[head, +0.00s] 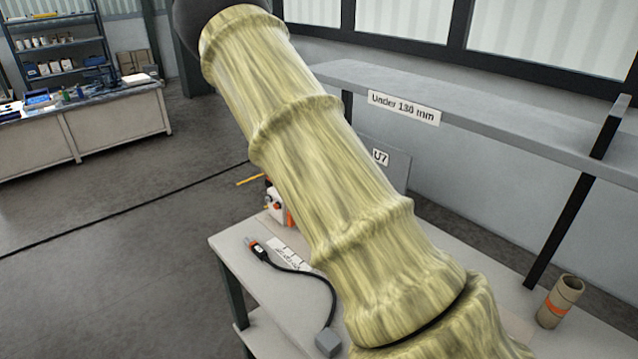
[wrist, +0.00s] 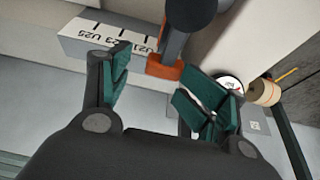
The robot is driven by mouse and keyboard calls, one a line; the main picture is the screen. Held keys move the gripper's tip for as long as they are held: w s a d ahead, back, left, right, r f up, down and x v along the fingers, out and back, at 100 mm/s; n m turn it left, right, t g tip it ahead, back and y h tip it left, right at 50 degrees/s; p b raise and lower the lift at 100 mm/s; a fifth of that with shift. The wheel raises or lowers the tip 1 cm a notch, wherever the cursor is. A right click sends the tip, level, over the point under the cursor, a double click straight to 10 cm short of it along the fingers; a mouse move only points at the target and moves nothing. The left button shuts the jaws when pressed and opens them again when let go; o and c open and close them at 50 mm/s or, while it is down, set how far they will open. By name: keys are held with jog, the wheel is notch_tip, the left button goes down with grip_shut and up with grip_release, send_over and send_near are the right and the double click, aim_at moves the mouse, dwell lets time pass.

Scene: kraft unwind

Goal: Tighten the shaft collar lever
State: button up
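In the wrist view, my gripper (wrist: 160,88) is open, its two green-padded fingers spread apart with nothing held between them. Just beyond the fingertips is an orange block (wrist: 165,70) with a dark grey post (wrist: 176,42) rising from it to a rounded dark top. This may be the collar lever, but I cannot tell for sure. The fingers appear apart from it. In the head view, my sleeved arm hides the gripper and much of the bench. A small white and orange unit (head: 275,205) shows at the arm's left edge.
The bench (head: 228,252) holds a black cable (head: 318,274) with an orange-tipped plug and a grey block (head: 328,342). A cardboard tube (head: 560,300) stands right. A shelf (head: 490,120) labelled "Under 130 mm" runs behind. The wrist view shows a marked strip (wrist: 100,38) and a round dial (wrist: 230,86).

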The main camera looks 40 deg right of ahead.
jog(key=shift+s+f, duration=0.1)
jog(key=shift+s, duration=0.05)
jog(key=shift+w+a+r, duration=0.2)
jog(key=shift+a+r, duration=0.1)
jog(key=v, duration=1.1)
jog(key=shift+s+r, duration=0.15)
jog(key=shift+r, duration=0.15)
jog(key=shift+d, duration=0.1)
